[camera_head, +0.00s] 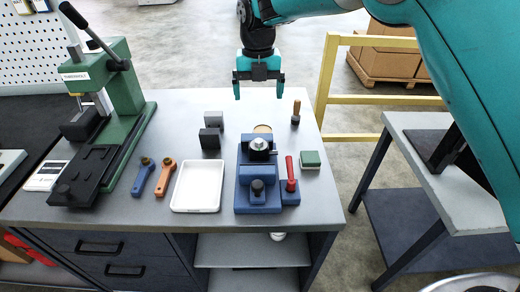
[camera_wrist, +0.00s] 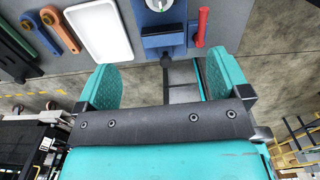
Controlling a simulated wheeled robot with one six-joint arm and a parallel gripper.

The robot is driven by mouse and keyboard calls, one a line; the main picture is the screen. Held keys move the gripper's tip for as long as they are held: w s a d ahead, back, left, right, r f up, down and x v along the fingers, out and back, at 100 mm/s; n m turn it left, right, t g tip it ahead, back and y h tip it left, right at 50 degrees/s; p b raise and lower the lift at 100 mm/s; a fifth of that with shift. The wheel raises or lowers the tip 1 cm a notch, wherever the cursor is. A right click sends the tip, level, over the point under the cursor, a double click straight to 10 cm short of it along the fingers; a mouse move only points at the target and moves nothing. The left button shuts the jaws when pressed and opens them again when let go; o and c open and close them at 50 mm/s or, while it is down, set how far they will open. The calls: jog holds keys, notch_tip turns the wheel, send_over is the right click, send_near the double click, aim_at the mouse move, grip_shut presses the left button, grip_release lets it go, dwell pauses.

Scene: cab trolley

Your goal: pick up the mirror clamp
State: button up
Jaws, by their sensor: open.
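I cannot tell for certain which thing is the mirror clamp. A blue fixture (camera_head: 258,185) with a round silver-topped part (camera_head: 259,145), a black knob (camera_head: 257,187) and a red handle (camera_head: 291,172) stands on the grey bench. My gripper (camera_head: 259,92) is open and empty, above the far edge of the bench beyond the fixture. In the wrist view its two teal fingers (camera_wrist: 164,82) are wide apart with nothing between them. The fixture (camera_wrist: 163,40) shows at the top there.
A white tray (camera_head: 198,186), an orange tool (camera_head: 166,177) and a blue tool (camera_head: 143,176) lie left of the fixture. A green press (camera_head: 121,85) stands further left. A wooden-handled tool (camera_head: 296,112) and a green-topped block (camera_head: 310,160) are to the right. A yellow rail (camera_head: 375,99) stands behind.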

jog(key=p, duration=0.4)
send_over(259, 141)
jog(key=f, duration=1.1)
jog(key=shift+s+f, duration=0.2)
jog(key=shift+f, duration=0.05)
jog(key=shift+w+f+p, duration=0.15)
jog(key=shift+f+p, duration=1.45)
jog(key=shift+f, duration=1.05)
jog(key=c, duration=1.3)
